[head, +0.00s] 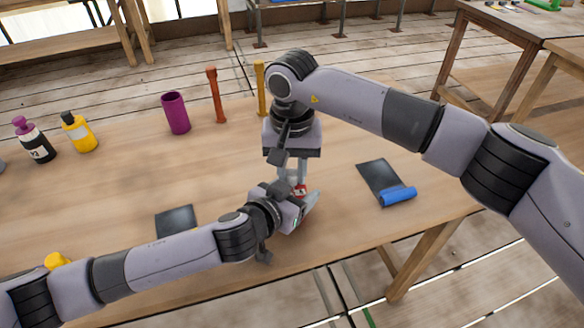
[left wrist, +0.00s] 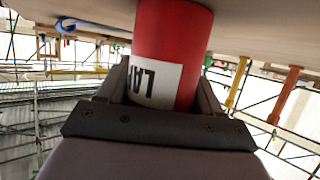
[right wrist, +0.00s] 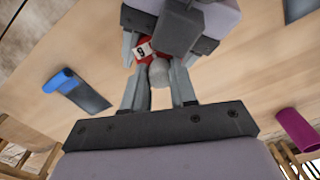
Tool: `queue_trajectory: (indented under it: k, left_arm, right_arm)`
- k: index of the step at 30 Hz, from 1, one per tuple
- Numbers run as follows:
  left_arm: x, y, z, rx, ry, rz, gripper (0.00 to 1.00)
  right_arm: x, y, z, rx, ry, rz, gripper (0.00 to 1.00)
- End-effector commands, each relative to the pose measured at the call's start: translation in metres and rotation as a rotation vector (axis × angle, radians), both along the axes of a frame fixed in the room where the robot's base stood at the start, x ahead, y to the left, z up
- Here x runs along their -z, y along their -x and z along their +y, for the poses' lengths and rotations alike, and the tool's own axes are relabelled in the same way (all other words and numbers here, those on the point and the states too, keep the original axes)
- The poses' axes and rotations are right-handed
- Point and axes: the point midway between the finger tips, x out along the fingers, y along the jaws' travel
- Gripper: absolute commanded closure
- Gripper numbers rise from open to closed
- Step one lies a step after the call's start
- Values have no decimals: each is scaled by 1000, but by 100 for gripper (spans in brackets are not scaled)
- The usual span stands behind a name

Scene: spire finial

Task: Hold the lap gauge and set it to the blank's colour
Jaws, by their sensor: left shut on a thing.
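The lap gauge is a red cylinder (left wrist: 172,40) with a white label reading "LAP", partly hidden. In the head view only a small red part of it (head: 299,190) shows. My left gripper (head: 303,203) is shut around it above the table's front part. My right gripper (head: 298,180) points down over it. In the right wrist view the right fingers (right wrist: 157,85) stand apart on either side of a pale grey knob (right wrist: 158,73) on the gauge. A white patch with a dark mark shows beside the knob. A blue roll (head: 398,196) lies on a dark sheet (head: 377,178) to the right; I cannot tell if it is the blank.
On the table (head: 110,190) stand a purple cup (head: 175,113), a red post (head: 215,95), a yellow post (head: 260,88), a yellow bottle (head: 78,133) and a dark purple-capped bottle (head: 34,142). Another dark sheet (head: 177,221) lies near the left arm.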

Motion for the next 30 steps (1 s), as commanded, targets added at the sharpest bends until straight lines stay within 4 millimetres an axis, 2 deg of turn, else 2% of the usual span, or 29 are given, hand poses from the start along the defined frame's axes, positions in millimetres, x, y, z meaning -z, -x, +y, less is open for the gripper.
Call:
queue_trajectory:
  k: [16,17,19,30]
  left_arm:
    - [0,0,0,1,0,0,70]
    - [0,0,0,1,0,1,70]
    - [0,0,0,1,0,1,70]
    - [0,0,0,0,-1,1,70]
  right_arm:
    - [-1,0,3,0,-2,-1,100]
    - [-1,0,3,0,-2,0,71]
    - [-1,0,3,0,-2,0,48]
    - [-5,0,3,0,-1,-2,47]
